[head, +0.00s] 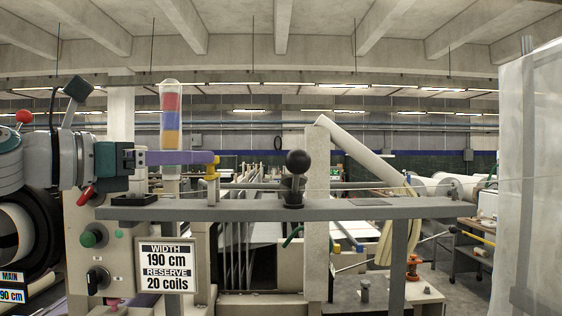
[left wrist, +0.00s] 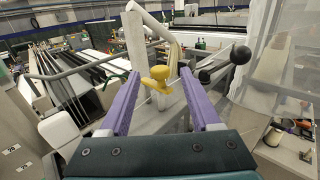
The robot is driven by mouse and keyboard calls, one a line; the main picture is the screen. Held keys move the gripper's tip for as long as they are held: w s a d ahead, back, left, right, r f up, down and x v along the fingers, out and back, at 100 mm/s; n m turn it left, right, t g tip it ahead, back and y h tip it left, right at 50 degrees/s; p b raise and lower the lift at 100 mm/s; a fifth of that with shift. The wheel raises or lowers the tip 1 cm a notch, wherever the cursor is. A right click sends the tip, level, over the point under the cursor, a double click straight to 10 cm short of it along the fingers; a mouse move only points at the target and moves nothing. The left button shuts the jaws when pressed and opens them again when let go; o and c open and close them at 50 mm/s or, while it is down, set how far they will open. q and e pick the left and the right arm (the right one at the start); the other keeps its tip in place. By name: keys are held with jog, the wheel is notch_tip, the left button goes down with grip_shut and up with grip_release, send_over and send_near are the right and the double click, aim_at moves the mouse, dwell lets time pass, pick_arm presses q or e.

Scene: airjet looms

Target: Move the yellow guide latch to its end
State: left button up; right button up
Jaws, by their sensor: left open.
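The yellow guide latch (head: 211,172) stands on the grey horizontal rail (head: 350,210), left of a black ball knob (head: 298,161). My left gripper (head: 208,157) comes in from the left with its purple fingers level, their tips at the top of the latch. In the left wrist view, the latch (left wrist: 160,76) shows between the tips of the two spread fingers of my left gripper (left wrist: 160,80). The fingers look apart from it on both sides. The latch's lower part is partly hidden. My right gripper is not in view.
A sign reading "WIDTH 190 cm, RESERVE 20 coils" (head: 167,266) hangs below the rail. A clear tube with coloured bands (head: 170,115) rises behind my fingers. A translucent sheet (head: 535,190) stands at right.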

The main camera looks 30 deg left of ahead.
pick_arm(q)
jog(key=shift+v, duration=2.8)
